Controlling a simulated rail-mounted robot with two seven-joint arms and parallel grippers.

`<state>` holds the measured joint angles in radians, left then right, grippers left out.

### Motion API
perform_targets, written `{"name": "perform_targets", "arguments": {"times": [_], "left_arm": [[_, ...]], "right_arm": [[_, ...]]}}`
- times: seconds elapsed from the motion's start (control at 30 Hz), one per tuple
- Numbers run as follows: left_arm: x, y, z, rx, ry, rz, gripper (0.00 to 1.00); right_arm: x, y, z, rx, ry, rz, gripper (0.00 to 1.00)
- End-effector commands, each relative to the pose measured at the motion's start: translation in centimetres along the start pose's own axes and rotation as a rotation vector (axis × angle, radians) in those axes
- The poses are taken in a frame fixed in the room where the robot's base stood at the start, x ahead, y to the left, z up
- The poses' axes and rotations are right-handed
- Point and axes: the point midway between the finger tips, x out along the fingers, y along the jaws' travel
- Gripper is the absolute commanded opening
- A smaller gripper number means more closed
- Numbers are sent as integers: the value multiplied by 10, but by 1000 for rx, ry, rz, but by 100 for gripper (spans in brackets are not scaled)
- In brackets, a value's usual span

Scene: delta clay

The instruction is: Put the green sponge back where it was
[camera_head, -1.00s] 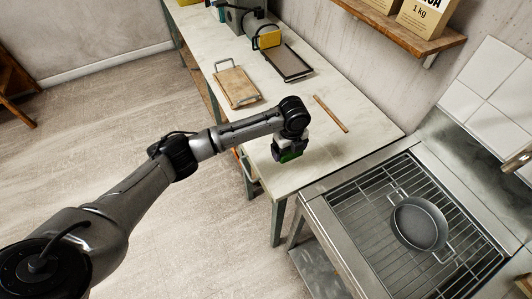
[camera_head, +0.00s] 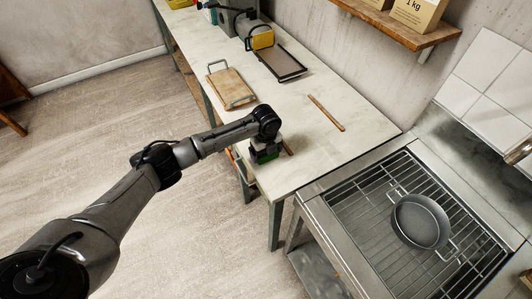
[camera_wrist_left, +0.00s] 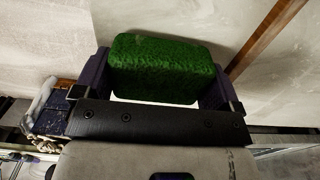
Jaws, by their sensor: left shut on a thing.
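The green sponge (camera_wrist_left: 165,68) sits between the two fingers of my left gripper (camera_wrist_left: 162,85) in the left wrist view. My left gripper is shut on it. I cannot tell whether the sponge touches the worktop. My right gripper is not in view.
A wooden stick (camera_head: 327,113) lies on the worktop. A wooden board (camera_head: 231,87) and a dark tray (camera_head: 279,62) lie farther back. A pan (camera_head: 420,222) stands on the stove grate at right. The worktop around the stick is clear.

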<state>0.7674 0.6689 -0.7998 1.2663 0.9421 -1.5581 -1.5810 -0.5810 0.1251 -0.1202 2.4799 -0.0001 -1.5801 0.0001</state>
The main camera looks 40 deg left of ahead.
Motion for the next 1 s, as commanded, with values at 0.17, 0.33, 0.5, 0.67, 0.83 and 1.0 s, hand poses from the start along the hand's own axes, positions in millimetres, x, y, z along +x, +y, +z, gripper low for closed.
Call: {"name": "perform_targets", "arguments": {"times": [0.17, 0.33, 0.5, 0.67, 0.83, 1.0], "left_arm": [[2, 0, 0, 0, 0, -1, 71], [3, 0, 0, 0, 0, -1, 71], [6, 0, 0, 0, 0, -1, 96], [6, 0, 0, 0, 0, -1, 100], [2, 0, 0, 0, -1, -2, 100], [-20, -1, 0, 0, 0, -4, 100]], "right_arm": [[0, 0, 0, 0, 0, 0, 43], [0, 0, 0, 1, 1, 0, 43], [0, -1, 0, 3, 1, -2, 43], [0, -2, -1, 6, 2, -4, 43], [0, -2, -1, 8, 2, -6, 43], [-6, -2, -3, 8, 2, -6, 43]]}}
